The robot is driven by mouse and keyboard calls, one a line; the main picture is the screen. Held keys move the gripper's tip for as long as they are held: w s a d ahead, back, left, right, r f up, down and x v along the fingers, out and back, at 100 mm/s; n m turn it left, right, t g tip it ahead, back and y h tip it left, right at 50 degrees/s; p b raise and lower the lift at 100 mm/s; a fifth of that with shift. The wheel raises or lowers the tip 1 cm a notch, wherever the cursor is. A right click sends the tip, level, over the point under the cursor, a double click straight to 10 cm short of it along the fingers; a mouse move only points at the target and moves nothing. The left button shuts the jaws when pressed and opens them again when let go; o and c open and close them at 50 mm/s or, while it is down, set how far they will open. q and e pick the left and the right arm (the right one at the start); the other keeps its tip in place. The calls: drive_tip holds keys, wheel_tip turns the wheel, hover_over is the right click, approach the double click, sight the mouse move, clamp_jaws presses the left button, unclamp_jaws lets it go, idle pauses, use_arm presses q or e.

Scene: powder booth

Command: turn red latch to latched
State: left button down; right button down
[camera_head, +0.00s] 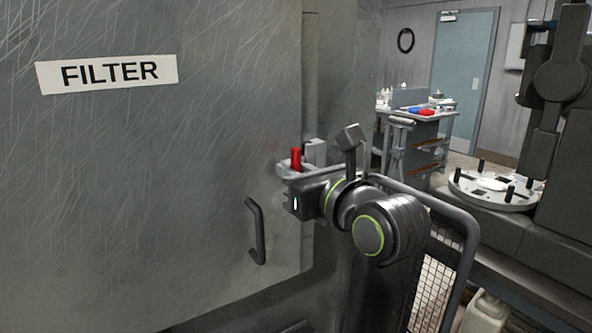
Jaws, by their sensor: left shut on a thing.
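The red latch (296,158) stands upright at the right edge of the grey metal door marked FILTER (180,180). A light grey bracket (316,152) sits just behind and to the right of it. My left gripper (291,172) is at the latch, shut on it, with the red part showing above the fingers. The lower part of the latch is hidden by the gripper. My right gripper is not in view.
A dark door handle (256,232) is below and left of the gripper. A metal rail with mesh (437,275) stands at the lower right. Behind are a cart (432,135), a round white plate (497,192) with black pegs, and a blue door (463,75).

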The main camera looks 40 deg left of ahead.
use_arm(q)
drive_tip(key=c, duration=1.5)
unclamp_jaws()
